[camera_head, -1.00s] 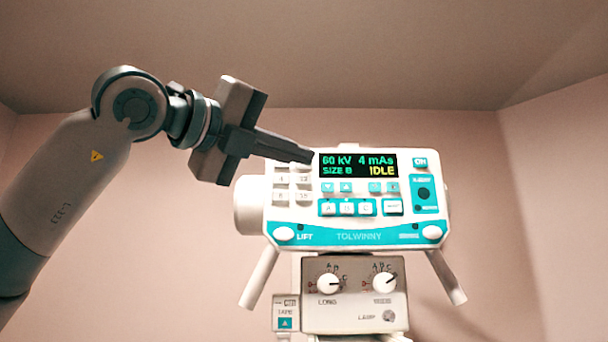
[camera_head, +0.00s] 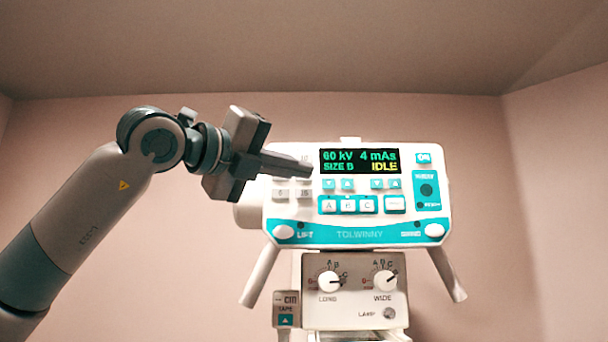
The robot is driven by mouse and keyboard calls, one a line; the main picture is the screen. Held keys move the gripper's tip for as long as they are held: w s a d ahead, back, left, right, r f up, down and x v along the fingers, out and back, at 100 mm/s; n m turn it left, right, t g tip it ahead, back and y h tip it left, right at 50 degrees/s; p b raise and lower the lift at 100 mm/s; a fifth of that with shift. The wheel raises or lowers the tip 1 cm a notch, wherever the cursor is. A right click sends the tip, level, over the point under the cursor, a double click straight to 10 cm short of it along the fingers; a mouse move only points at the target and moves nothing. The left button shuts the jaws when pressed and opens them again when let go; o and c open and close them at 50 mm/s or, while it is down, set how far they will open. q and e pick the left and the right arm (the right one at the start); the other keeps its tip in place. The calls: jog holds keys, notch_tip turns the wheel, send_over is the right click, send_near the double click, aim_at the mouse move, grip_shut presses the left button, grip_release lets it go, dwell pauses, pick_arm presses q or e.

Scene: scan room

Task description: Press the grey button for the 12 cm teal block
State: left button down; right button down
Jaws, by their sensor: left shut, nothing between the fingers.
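The white and teal console (camera_head: 350,236) faces me. At its left is a block of small grey buttons (camera_head: 304,194) with labels too small to read surely. My left gripper (camera_head: 306,168) is shut and empty. Its fingers point right, with the tips in front of the upper part of the grey buttons, just left of the display. The fingers hide several grey buttons, so I cannot pick out the 12 cm one. I cannot tell whether the tips touch the panel. The display (camera_head: 359,161) reads 60 kV, 4 mAs, SIZE B, IDLE. My right gripper is out of view.
Teal-framed buttons (camera_head: 347,205) sit below the display, and a teal strip with a dark round control (camera_head: 427,190) is at the right. Below hangs a box with two knobs (camera_head: 330,282) and a small tape unit (camera_head: 287,309). Handles (camera_head: 261,276) stick out below the console.

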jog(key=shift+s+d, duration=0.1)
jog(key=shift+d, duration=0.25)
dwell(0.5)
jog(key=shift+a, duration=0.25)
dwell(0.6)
pick_arm(q)
jog(key=shift+w, duration=0.4)
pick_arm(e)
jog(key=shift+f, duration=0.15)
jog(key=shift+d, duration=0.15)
pick_arm(q)
jog(key=shift+w, duration=0.4)
dwell(0.6)
dwell(0.4)
jog(key=shift+s+b, duration=0.8)
jog(key=shift+b, duration=0.15)
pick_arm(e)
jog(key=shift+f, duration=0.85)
